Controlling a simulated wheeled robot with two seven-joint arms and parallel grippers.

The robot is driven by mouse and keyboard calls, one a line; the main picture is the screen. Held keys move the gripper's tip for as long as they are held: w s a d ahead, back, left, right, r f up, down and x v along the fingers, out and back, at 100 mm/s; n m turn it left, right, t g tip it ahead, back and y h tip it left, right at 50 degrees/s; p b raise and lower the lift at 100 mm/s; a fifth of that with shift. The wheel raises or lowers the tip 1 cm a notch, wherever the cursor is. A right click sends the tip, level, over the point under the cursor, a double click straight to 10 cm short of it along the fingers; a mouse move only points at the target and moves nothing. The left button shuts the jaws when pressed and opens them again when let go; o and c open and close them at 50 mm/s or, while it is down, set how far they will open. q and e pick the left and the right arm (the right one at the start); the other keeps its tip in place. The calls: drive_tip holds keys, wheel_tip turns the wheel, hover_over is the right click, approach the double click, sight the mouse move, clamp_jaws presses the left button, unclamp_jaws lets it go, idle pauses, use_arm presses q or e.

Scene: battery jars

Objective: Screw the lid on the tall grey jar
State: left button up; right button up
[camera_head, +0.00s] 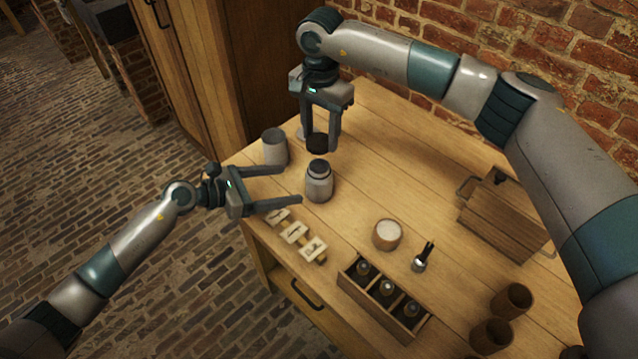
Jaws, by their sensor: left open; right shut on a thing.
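A grey jar (319,186) with a narrower neck stands upright on the wooden table (450,160). A plain grey cylinder (275,150) stands to its left and farther back. My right gripper (320,143) points down and is shut on a dark round lid (317,141). It holds the lid above and slightly behind the jar, with a gap between them. My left gripper (292,185) is open and empty. Its fingers point right towards the jar, with their tips just left of it; I cannot tell whether they touch it.
A pale disc (303,132) lies partly hidden behind my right gripper. White pieces on a strip (296,235), a white-topped cup (386,234), a small holder (420,262), a divided box with bottles (377,302), brown cups (511,299) and a wooden box (500,215) stand nearer or right.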

sight(319, 183)
use_arm(q)
drive_tip(key=shift+a+f+m+g, duration=0.3)
drive_tip(key=shift+f, duration=0.15)
drive_tip(key=shift+y, duration=0.3)
drive_tip(key=shift+d, duration=0.1)
drive_tip(key=shift+x, duration=5.9)
drive_tip(key=shift+r, duration=0.15)
drive_tip(key=shift+c, duration=0.6)
drive_tip(key=c, duration=1.5)
drive_tip(key=shift+o, duration=0.2)
drive_tip(key=shift+w, duration=0.1)
use_arm(e)
drive_tip(key=shift+f, duration=2.5)
